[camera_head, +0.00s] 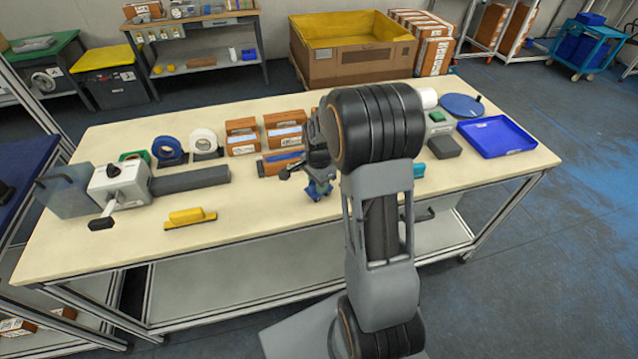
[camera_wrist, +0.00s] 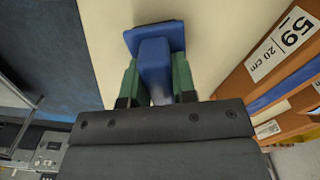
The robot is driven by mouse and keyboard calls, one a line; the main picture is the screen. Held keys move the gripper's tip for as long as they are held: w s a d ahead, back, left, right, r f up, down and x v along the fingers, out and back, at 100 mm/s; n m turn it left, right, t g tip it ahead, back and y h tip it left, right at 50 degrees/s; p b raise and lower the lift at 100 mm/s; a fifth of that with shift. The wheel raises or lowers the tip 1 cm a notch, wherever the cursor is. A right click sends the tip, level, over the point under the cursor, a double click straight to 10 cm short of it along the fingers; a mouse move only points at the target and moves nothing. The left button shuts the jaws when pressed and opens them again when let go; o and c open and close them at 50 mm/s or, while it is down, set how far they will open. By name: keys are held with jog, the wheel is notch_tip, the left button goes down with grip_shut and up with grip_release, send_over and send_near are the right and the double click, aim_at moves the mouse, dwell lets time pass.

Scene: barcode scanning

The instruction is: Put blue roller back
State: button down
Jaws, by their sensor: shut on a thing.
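My gripper (camera_head: 318,178) is over the front middle of the pale worktable. Its green fingertips (camera_wrist: 155,85) are shut on the blue roller (camera_wrist: 155,50). In the wrist view, the roller shows as a blue block with a wider flat end; the rest is hidden by the fingers. It also shows below my gripper in the head view (camera_head: 319,190), close to the table top. I cannot tell whether it touches the table. My arm hides part of the table behind and to the right.
Brown boxes (camera_head: 242,136) stand just behind and left of my gripper; a labelled one (camera_wrist: 265,60) is close on the right in the wrist view. Blue tape (camera_head: 167,148), a yellow-handled tool (camera_head: 190,217) and a grey machine (camera_head: 118,186) are left. A blue tray (camera_head: 496,137) is right.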

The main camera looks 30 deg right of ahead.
jog(key=shift+s+f, duration=0.3)
jog(key=shift+f, duration=0.25)
jog(key=c, duration=0.9)
grip_release()
jog(key=shift+f, duration=0.15)
jog(key=shift+w+r+p, duration=0.1)
jog(key=shift+r+p, duration=0.25)
jog(key=shift+r, duration=0.15)
notch_tip(320, 180, up, 12)
jog(key=s+a+r+n+t, duration=0.1)
jog(key=s+a+n, duration=0.2)
jog(key=s+n, duration=0.2)
jog(key=s+a+r+n+t, duration=0.1)
jog(key=s+a+n, duration=0.2)
jog(key=s+n, duration=0.2)
jog(key=s+a+r+n+t, duration=0.2)
jog(key=s+a+n, duration=0.1)
jog(key=s+n, duration=0.2)
jog(key=shift+s+a+n, duration=0.1)
jog(key=shift+s+n, duration=0.25)
jog(key=shift+n, duration=0.15)
